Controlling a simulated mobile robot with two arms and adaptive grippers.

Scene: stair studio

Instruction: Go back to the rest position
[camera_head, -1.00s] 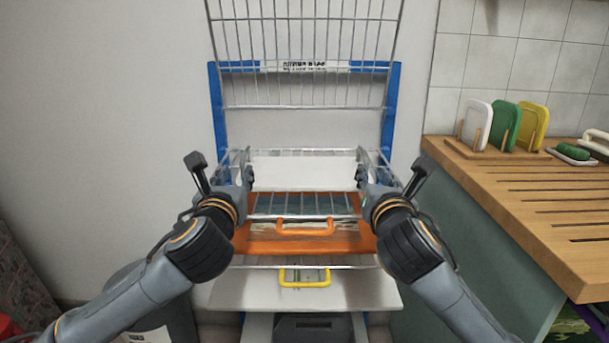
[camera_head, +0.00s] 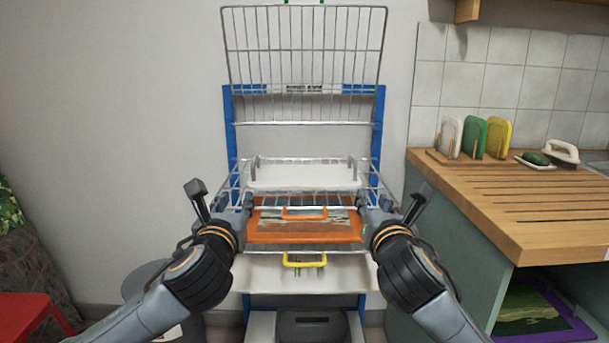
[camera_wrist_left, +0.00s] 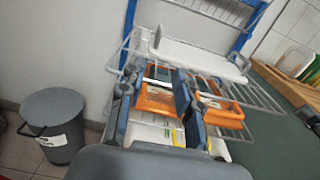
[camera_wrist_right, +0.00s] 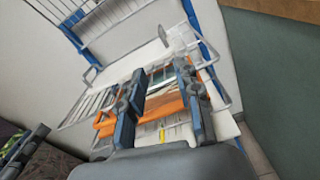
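My left gripper (camera_head: 246,201) and my right gripper (camera_head: 366,202) are held out in front at about the same height, at the left and right sides of the blue-framed rack (camera_head: 229,130). In the left wrist view the left gripper (camera_wrist_left: 156,76) has its fingers apart with nothing between them. In the right wrist view the right gripper (camera_wrist_right: 160,78) is also apart and empty. The rack bears a white tray (camera_head: 304,177), an orange tray (camera_head: 306,231) with an orange handle, and a lower white tray (camera_head: 262,274) with a yellow handle.
A wooden worktop (camera_head: 520,200) stands at the right, with white, green and yellow boards (camera_head: 473,137) on it. A grey bin (camera_wrist_left: 52,122) stands on the floor at the left. A red stool (camera_head: 30,312) is at the lower left. A wire grid (camera_head: 305,60) rises at the back.

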